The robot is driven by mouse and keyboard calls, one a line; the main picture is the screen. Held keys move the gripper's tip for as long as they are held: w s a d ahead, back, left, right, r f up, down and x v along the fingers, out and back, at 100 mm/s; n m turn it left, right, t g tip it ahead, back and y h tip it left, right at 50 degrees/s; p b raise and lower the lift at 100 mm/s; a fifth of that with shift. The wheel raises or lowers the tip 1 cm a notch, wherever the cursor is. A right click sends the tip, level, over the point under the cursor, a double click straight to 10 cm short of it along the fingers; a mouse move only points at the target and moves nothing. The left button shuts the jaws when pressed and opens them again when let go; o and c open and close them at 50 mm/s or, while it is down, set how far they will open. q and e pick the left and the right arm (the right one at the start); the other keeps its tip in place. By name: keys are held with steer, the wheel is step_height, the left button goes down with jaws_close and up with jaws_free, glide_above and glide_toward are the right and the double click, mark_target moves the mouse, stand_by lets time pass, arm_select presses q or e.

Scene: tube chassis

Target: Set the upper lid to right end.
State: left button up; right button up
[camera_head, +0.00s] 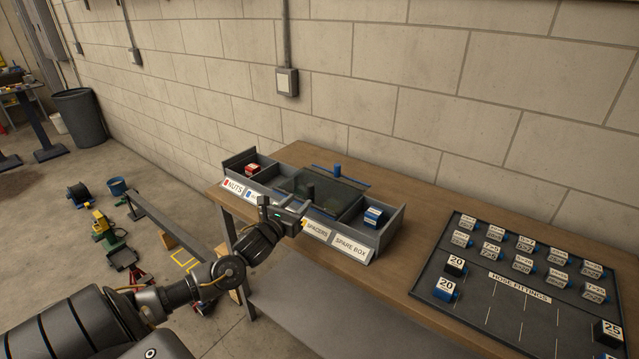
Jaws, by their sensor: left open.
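A dark divided box (386,238) stands on the wooden bench, with front labels including NUTS, SPACERS and SPARE BOX. A dark see-through lid (325,190) covers its middle part, with a blue strip along the back and a blue knob (337,170) standing up there. Whether a second lid lies under it, I cannot tell. The left-end and right-end compartments are uncovered. My left gripper (287,209) is open and empty at the front of the box, in front of the lid and apart from the knob. It hides some of the front labels. My right gripper is out of view.
A red box (252,169) lies in the left compartment and a blue box (373,216) in the right one. A HOSE FITTINGS tray (500,318) with several labelled blocks lies to the right on the bench (418,203). A block wall (450,90) rises behind.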

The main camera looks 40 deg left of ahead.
mark_target(309, 188)
arm_select(q)
steer(key=shift+w+a+r+p, duration=0.25)
steer(key=shift+w+a+p, duration=0.1)
steer(key=shift+w, duration=0.2)
steer(key=shift+w+a+r+p, duration=0.2)
steer(key=shift+w+a, duration=0.1)
steer(key=shift+w, duration=0.2)
steer(key=w, duration=0.4)
steer(key=w+a+p, duration=0.1)
steer(key=w, duration=0.1)
steer(key=shift+w+f, duration=0.15)
steer(key=shift+w, duration=0.05)
steer(key=shift+w+f, duration=0.1)
steer(key=shift+w, duration=0.25)
steer(key=shift+c, duration=0.3)
jaws_close()
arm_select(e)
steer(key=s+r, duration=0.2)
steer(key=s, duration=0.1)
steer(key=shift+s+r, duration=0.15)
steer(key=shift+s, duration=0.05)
